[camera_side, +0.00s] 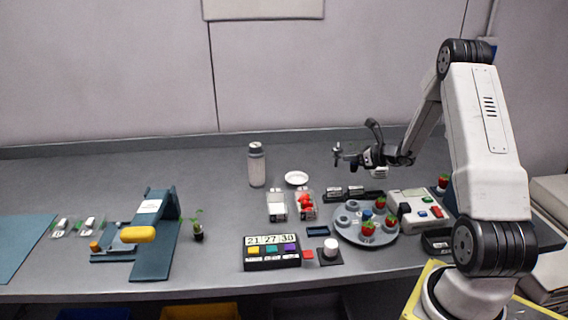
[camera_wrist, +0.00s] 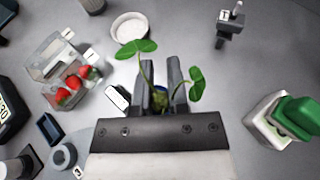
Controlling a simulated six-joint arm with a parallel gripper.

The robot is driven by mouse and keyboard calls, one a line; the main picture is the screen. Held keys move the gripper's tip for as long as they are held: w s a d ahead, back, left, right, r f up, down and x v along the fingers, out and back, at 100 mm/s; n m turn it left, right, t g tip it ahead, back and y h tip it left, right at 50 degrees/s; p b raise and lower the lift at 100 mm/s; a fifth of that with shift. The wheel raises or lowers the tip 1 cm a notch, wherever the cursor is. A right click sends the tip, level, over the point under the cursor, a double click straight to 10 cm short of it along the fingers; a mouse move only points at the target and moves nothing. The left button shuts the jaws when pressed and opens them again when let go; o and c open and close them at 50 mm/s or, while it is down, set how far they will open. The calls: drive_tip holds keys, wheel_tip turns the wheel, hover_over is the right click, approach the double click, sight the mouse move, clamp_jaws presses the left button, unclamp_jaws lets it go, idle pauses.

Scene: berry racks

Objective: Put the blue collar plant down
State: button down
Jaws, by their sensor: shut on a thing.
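The collar sits between the two dark fingers. One pair of green leaves spreads up and left, and another leaf group stands to the right. The lower part of the plant is hidden, and I cannot make the held plant out in the side view. Another small plant (camera_side: 198,226) stands in a dark pot at the left.
The round tray (camera_side: 343,235) holds grey cups and strawberries. A clear punnet of strawberries (camera_side: 305,205), a white dish (camera_side: 297,178) and a bottle (camera_side: 257,165) stand left of it. A timer box (camera_side: 271,254) is in front. Bench between the plant at left and bottle is clear.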

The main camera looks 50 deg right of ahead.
drive_tip(key=shift+w+d+f, duration=0.35)
drive_tip(key=shift+w+f, duration=0.15)
drive_tip(key=shift+f, duration=0.2)
drive_tip(key=shift+w+d+f, duration=0.3)
drive_tip(key=shift+w+f, duration=0.15)
drive_tip(key=shift+f, duration=0.25)
drive_tip(key=shift+w+d+f, duration=0.35)
drive_tip(key=shift+w+f, duration=0.15)
drive_tip(key=shift+f, duration=0.2)
drive_tip(key=shift+w+d+f, duration=0.15)
drive_tip(key=shift+w+f, duration=0.1)
drive_tip(key=shift+f, duration=1.6)
drive_tip(key=shift+f, duration=0.15)
drive_tip(key=c, duration=0.6)
unclamp_jaws()
